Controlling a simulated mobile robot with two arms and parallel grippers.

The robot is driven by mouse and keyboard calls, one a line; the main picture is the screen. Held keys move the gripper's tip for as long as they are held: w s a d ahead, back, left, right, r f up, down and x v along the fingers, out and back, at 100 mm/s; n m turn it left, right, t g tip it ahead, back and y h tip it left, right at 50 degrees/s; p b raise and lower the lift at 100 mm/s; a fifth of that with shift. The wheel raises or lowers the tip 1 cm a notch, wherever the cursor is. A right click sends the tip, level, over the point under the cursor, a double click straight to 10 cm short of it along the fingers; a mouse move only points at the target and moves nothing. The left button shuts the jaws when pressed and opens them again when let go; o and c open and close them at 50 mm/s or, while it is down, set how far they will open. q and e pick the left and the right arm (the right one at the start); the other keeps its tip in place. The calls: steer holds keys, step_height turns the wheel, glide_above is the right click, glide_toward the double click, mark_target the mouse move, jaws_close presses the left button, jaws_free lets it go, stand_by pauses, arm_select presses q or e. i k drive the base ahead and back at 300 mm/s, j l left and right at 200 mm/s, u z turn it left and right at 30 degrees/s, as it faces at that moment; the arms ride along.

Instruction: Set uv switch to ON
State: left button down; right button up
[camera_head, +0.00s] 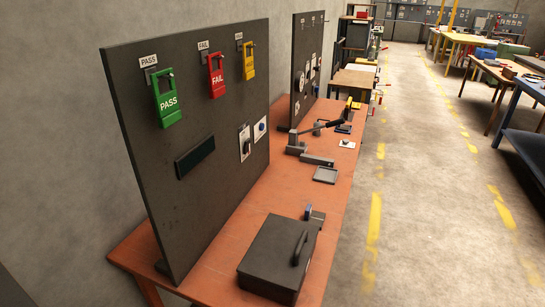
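A dark upright panel (122,98) stands on the orange-brown bench. Low on its right side is a pale plate with a dark switch-like part (244,142). Beside it is a white plate with a small round blue part (260,128). Their labels are too small to read, so I cannot tell which is the uv switch or how it is set. Neither of my grippers is in view.
A dark box with a handle (268,252) sits on the bench (225,264) front. Green PASS (167,105), red FAIL (216,80) and yellow (249,65) tags hang on the panel. A lever tool (300,143) and small tray (326,175) stand behind.

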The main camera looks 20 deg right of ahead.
mark_target(246, 148)
steer(key=l+u, duration=0.1)
steer(key=l, duration=0.3)
steer(key=k+l, duration=0.1)
steer(key=l, duration=0.3)
steer(key=k+l+u, duration=0.15)
steer(key=l, duration=0.25)
steer(key=l+u, duration=0.1)
steer(key=l, duration=0.3)
steer(key=i+l, duration=0.2)
steer(key=l, duration=0.15)
steer(key=i+l+u, duration=0.15)
steer(key=l, duration=0.2)
steer(key=i+l, duration=0.25)
steer(key=i+l+u, duration=0.15)
steer(key=l, duration=0.3)
